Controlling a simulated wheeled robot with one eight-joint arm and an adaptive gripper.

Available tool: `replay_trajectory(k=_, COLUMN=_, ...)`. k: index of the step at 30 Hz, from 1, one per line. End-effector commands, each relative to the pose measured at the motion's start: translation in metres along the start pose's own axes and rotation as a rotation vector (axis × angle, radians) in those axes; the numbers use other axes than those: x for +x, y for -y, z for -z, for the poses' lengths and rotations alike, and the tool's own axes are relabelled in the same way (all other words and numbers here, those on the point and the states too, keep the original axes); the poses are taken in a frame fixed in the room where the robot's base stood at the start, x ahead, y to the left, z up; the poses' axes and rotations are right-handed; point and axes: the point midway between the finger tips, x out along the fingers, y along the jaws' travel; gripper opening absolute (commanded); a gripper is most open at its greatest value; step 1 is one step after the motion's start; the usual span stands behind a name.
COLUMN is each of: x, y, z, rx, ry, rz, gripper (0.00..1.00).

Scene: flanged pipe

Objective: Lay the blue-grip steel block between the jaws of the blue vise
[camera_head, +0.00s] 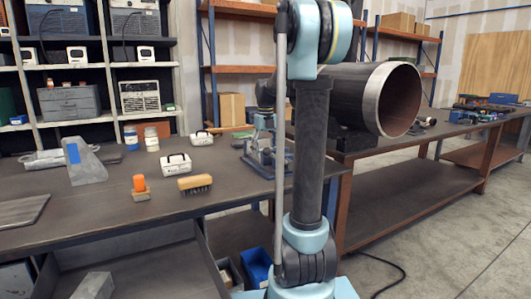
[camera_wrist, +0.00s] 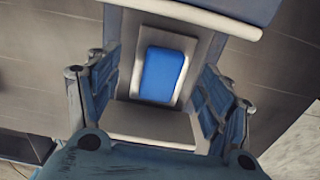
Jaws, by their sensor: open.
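The steel block with its blue grip (camera_wrist: 165,73) shows in the wrist view, between the two spread fingers of my gripper (camera_wrist: 158,95). A gap shows beside the block, so the fingers are open around it. In the head view my gripper (camera_head: 263,138) is small, low over the blue vise (camera_head: 272,167) at the right end of the near bench. A blue part with a pale edge (camera_wrist: 230,12), probably the vise, crosses the top of the wrist view. How the block sits against the jaws is hidden.
The near bench (camera_head: 90,215) also holds a grey angled piece with a blue patch (camera_head: 86,165), a brush (camera_head: 195,184), an orange-topped item (camera_head: 140,187) and white boxes (camera_head: 176,165). A large pipe (camera_head: 365,98) lies on the bench behind, to the right.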

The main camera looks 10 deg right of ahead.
Motion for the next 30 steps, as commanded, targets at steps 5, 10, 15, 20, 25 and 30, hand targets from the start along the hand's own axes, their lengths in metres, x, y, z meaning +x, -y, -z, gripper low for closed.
replay_trajectory(k=5, x=-0.021, y=0.000, z=0.000, rx=0.000, ry=0.000, rz=0.000, gripper=0.73)
replay_trajectory(k=10, x=-0.052, y=0.000, z=-0.001, rx=0.000, ry=0.000, rz=0.000, gripper=0.73)
replay_trajectory(k=15, x=-0.082, y=0.000, z=-0.001, rx=0.000, ry=-0.001, rz=0.000, gripper=0.73)
replay_trajectory(k=20, x=-0.102, y=0.000, z=-0.001, rx=0.000, ry=-0.001, rz=0.000, gripper=0.73)
replay_trajectory(k=25, x=-0.113, y=0.000, z=-0.001, rx=0.000, ry=-0.001, rz=0.000, gripper=0.73)
replay_trajectory(k=30, x=-0.116, y=0.000, z=-0.001, rx=0.000, ry=-0.001, rz=0.000, gripper=0.73)
